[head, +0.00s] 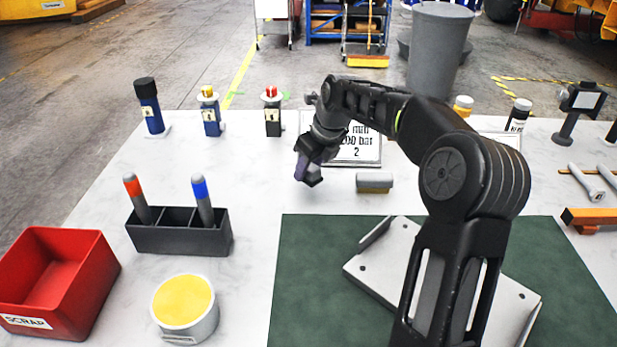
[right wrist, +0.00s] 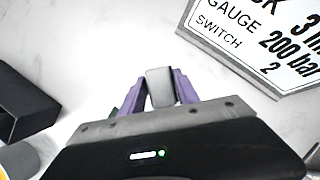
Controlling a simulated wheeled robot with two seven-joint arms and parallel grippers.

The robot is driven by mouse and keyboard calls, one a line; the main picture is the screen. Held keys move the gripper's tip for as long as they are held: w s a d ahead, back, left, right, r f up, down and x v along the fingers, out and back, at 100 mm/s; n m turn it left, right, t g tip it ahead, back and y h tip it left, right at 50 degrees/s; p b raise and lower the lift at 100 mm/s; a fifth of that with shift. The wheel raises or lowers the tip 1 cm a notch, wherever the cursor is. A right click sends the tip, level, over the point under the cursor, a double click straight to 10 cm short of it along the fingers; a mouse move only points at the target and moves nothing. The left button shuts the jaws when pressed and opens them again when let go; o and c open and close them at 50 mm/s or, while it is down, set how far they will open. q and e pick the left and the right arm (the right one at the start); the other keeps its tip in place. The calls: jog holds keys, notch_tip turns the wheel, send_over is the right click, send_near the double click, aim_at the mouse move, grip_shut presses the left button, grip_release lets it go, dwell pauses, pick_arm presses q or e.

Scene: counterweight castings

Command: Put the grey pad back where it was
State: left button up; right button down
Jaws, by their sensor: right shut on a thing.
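My right gripper (head: 308,172) is over the white table, just left of the printed sign. In the right wrist view, its purple fingers (right wrist: 159,93) are shut on a small pale grey block, which I take to be the grey pad (right wrist: 160,86). In the head view the fingers and wrist hide the held pad. I cannot tell whether it touches the table. A separate grey block with a brown underside (head: 374,181) lies on the table right of the gripper, below the sign. My left gripper is not in view.
The sign (head: 366,155) stands behind the gripper. A black holder (head: 180,238) with red and blue markers, a yellow-topped tin (head: 185,330) and a red scrap bin (head: 85,285) are left. A metal plate (head: 375,262) lies on the green mat (head: 310,270). Bottles stand behind.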

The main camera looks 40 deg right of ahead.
aim_at(309, 178)
jog(key=shift+f, duration=1.5)
jog(key=shift+f, duration=0.15)
jog(key=c, duration=0.9)
grip_release()
jog(key=v, duration=1.2)
